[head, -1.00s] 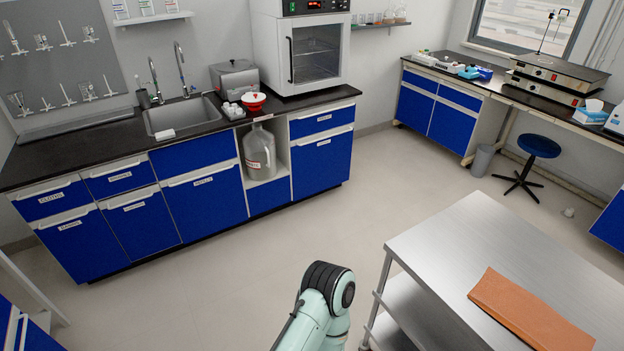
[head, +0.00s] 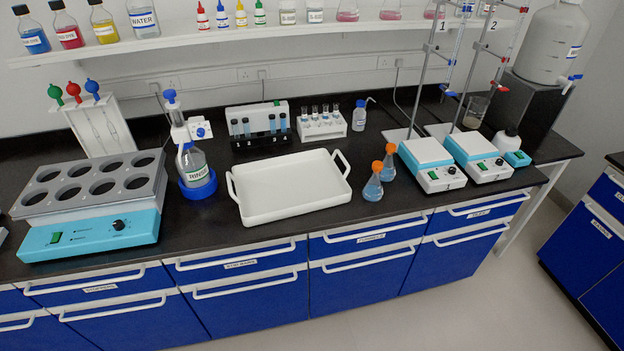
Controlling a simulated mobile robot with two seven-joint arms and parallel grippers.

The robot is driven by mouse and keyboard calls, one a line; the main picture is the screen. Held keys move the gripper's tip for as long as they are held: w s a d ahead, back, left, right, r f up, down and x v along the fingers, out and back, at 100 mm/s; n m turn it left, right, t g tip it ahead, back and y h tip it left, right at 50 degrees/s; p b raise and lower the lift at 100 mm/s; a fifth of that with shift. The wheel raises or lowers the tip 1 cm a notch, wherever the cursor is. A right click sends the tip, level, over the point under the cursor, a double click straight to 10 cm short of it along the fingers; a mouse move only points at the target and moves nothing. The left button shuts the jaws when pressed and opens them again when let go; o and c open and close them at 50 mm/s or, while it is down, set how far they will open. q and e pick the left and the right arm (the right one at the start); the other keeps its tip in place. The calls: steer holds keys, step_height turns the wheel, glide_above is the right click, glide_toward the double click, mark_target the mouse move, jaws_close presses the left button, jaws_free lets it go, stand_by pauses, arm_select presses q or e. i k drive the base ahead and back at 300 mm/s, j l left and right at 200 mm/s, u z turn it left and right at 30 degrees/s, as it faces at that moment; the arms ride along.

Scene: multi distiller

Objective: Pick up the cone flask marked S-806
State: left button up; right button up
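Two small cone flasks with orange stoppers and blue liquid stand upright on the black bench, right of the white tray: a front one (head: 373,188) and a back one (head: 388,170). I cannot read any marking on them. Several cone flasks with pink liquid, such as this pink flask (head: 391,11), stand on the wall shelf, cut off by the top edge. No label reading S-806 can be made out. Neither of my grippers is in view.
The empty white tray (head: 240,207) lies mid-bench. Stirrer hotplates with stands, such as this hotplate (head: 428,152), are close right of the flasks. Test-tube racks (head: 322,131) are behind. Blue drawers (head: 240,266) are below.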

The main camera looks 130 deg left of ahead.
mark_target(372, 191)
steer(key=u, duration=3.9)
steer(key=i+l+u, duration=0.1)
steer(key=i+l, duration=0.15)
steer(key=l, duration=0.15)
steer(key=i+l, duration=0.3)
steer(key=l+u, duration=0.05)
